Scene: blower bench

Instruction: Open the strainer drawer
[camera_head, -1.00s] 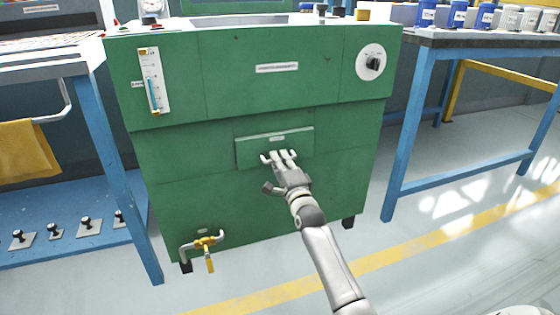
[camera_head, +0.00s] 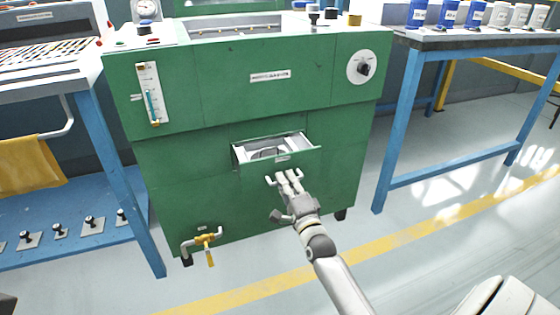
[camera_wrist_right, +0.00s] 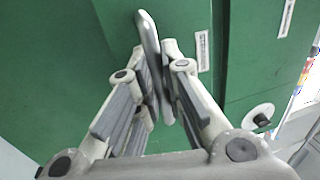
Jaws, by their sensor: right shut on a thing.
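The strainer drawer (camera_head: 300,155) is part way out of the green machine's front. Its inside shows from above, with a pale round-edged part in it. My right gripper (camera_head: 284,181) is in front of the drawer face. In the right wrist view its fingers (camera_wrist_right: 158,95) are shut on the grey bar handle (camera_wrist_right: 148,50), which runs between them. The gripper hides part of the handle in the head view. My left gripper is not in view.
The green machine (camera_head: 215,110) has a yellow-handled drain valve (camera_head: 206,243) low at left and a dial (camera_head: 362,68) at upper right. Blue-legged benches (camera_head: 400,130) stand on both sides. The floor in front is clear.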

